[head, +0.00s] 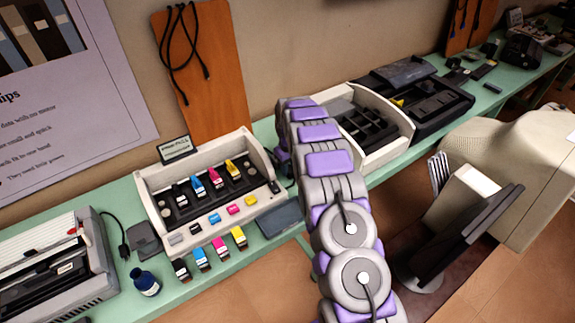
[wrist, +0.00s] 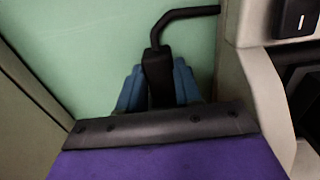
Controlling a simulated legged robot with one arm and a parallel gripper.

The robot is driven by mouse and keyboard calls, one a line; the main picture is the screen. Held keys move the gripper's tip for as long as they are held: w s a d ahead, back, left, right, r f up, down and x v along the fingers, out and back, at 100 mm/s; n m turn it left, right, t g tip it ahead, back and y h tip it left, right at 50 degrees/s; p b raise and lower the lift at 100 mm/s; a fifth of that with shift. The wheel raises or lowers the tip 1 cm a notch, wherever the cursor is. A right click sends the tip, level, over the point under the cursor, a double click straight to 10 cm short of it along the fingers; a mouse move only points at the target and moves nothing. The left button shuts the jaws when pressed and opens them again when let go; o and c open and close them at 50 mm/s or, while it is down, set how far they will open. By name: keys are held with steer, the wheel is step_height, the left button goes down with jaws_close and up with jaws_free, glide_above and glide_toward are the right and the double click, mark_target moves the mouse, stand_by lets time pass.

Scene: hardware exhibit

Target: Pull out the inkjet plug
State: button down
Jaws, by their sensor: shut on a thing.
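The black plug (wrist: 157,68) shows in the wrist view, with a bent black cable leaving its top toward the right. My gripper (wrist: 158,92) is shut on it, with one blue-grey finger on each side of the plug. The lower part of the plug is hidden behind my gripper's dark edge. The cream inkjet printer (head: 152,187) stands on the green table in the head view, with coloured cartridges inside. Its wall and a black switch (wrist: 296,18) show at the right of the wrist view. In the head view my arm hides the plug and my fingertips.
Loose cartridges (head: 201,258) and an ink bottle (head: 145,282) lie in front of the printer. Another open cream machine (head: 398,147) stands close to the right of my arm. The green table (head: 124,212) is narrow. A monitor (head: 465,225) stands at the lower right.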

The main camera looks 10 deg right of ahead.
steer(key=shift+s+d+p, duration=0.2)
steer(key=shift+s, duration=0.35)
steer(key=shift+s+d+p, duration=0.15)
steer(key=shift+s+d, duration=0.05)
steer(key=shift+s, duration=0.35)
steer(key=shift+f, duration=0.15)
steer(key=c, duration=1)
jaws_free()
steer(key=shift+s, duration=0.15)
steer(key=shift+o, duration=1.2)
steer(key=shift+d, duration=0.1)
step_height(320, 180, up, 18)
steer(key=p, duration=0.3)
steer(key=shift+w+f, duration=0.2)
steer(key=shift+f, duration=0.05)
